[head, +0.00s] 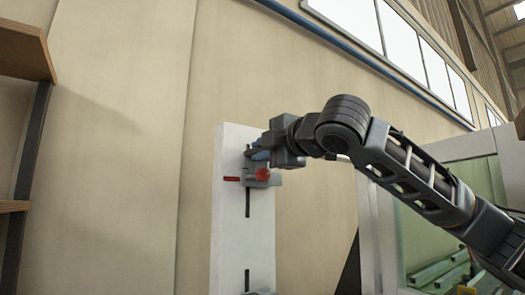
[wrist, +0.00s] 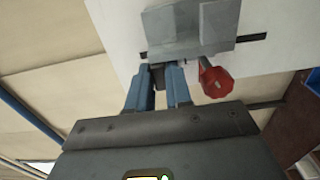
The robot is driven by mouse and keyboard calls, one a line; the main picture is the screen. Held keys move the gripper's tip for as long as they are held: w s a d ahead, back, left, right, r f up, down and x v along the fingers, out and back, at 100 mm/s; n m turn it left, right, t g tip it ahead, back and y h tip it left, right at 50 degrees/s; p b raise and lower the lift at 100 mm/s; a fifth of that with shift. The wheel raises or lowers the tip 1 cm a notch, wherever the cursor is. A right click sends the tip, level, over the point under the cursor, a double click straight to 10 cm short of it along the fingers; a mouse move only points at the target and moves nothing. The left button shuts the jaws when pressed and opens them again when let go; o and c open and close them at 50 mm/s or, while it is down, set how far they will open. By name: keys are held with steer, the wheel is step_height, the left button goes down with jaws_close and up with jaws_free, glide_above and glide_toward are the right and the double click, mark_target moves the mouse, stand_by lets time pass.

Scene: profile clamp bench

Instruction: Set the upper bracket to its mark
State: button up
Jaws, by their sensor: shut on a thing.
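The upper bracket (head: 257,182) is a grey block on the vertical slot of an upright white panel (head: 229,225). A red knob (head: 262,174) sits on it, and the knob also shows in the wrist view (wrist: 215,82). A short red mark (head: 231,179) lies just left of the bracket, roughly level with it; exact alignment is too small to tell. My gripper (head: 258,156) is at the bracket's upper side. In the wrist view its blue fingers (wrist: 160,78) are shut on a small dark tab of the bracket (wrist: 190,30). The red mark is not discernible there.
A second grey bracket (head: 260,292) shows at the bottom edge, at a lower slot (head: 247,280). Wooden shelves (head: 22,50) stand at far left. A framed glass panel (head: 440,215) stands behind my arm at right. The wall behind is clear.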

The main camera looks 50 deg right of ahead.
jaws_close()
steer(key=shift+f, duration=0.1)
step_height(320, 180, down, 2)
steer(key=shift+f+b, duration=0.25)
steer(key=shift+b, duration=0.65)
steer(key=shift+r, duration=0.1)
steer(key=o, duration=0.6)
jaws_free()
steer(key=shift+o, duration=0.2)
steer(key=shift+s, duration=0.1)
